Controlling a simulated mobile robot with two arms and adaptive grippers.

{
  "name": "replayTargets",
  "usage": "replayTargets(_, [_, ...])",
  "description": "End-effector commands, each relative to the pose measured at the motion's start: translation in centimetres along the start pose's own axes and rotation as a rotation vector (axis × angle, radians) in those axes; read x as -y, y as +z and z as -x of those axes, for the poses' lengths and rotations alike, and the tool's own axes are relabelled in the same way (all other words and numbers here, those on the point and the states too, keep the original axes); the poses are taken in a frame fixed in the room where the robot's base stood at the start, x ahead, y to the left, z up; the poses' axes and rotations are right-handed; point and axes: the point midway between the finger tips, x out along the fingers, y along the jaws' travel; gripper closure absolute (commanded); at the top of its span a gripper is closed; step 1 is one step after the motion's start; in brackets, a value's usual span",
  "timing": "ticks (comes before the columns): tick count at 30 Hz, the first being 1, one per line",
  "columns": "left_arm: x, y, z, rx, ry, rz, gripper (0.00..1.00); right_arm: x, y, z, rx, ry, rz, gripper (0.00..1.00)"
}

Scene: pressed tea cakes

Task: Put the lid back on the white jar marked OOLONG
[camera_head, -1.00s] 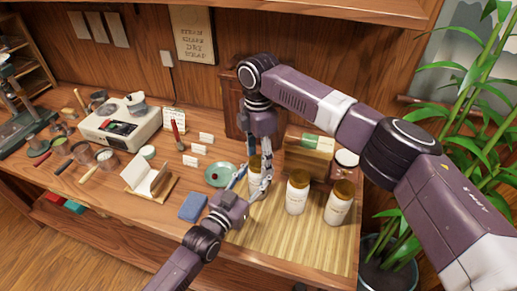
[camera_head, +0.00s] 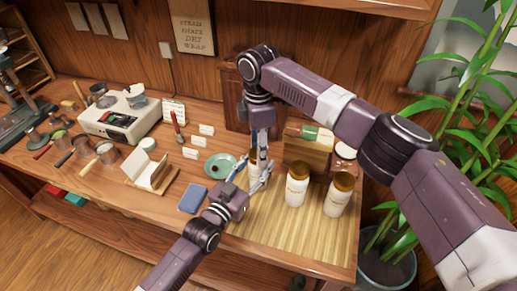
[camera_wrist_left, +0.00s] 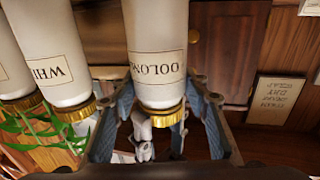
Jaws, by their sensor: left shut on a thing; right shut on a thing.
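The white jar marked OOLONG (camera_wrist_left: 155,25) shows upside down in the left wrist view, between my left gripper's fingers. Its gold lid (camera_wrist_left: 160,114) is at the jar's mouth; I cannot tell whether it is fully seated. In the head view the jar is mostly hidden by my grippers. My left gripper (camera_head: 256,178) reaches in from the front left and is shut on the jar. My right gripper (camera_head: 261,152) points down from above at the jar's top and is shut, apparently on the lid; its fingertips are partly hidden.
Two more white jars with gold lids, a middle one (camera_head: 296,190) and a right one (camera_head: 338,198), stand close by on the bamboo mat (camera_head: 285,238). A green dish (camera_head: 213,165) and blue cloth (camera_head: 193,198) lie left. A wooden box (camera_head: 305,157) stands behind.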

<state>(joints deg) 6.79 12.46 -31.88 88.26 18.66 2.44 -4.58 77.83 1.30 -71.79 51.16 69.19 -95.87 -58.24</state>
Motion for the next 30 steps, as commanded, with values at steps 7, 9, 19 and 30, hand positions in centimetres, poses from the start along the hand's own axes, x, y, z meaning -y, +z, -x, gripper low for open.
replayTargets(7, [0.09,-0.06,-0.02,-0.001,-0.001,0.000,1.00,0.17,-0.26,-0.13,-0.004,-0.005,-0.432,0.91])
replayTargets(9, [0.09,-0.06,-0.03,-0.001,-0.001,0.000,1.00,0.17,-0.27,-0.11,-0.004,-0.006,-0.556,0.91])
replayTargets(19, [0.08,-0.06,-0.03,-0.001,-0.001,-0.001,1.00,0.15,-0.42,-0.13,-0.004,-0.007,-1.146,0.91])
replayTargets(30, [0.03,-0.06,-0.03,-0.001,0.000,-0.001,1.00,0.08,-0.29,-0.09,-0.002,-0.003,-1.364,0.55])
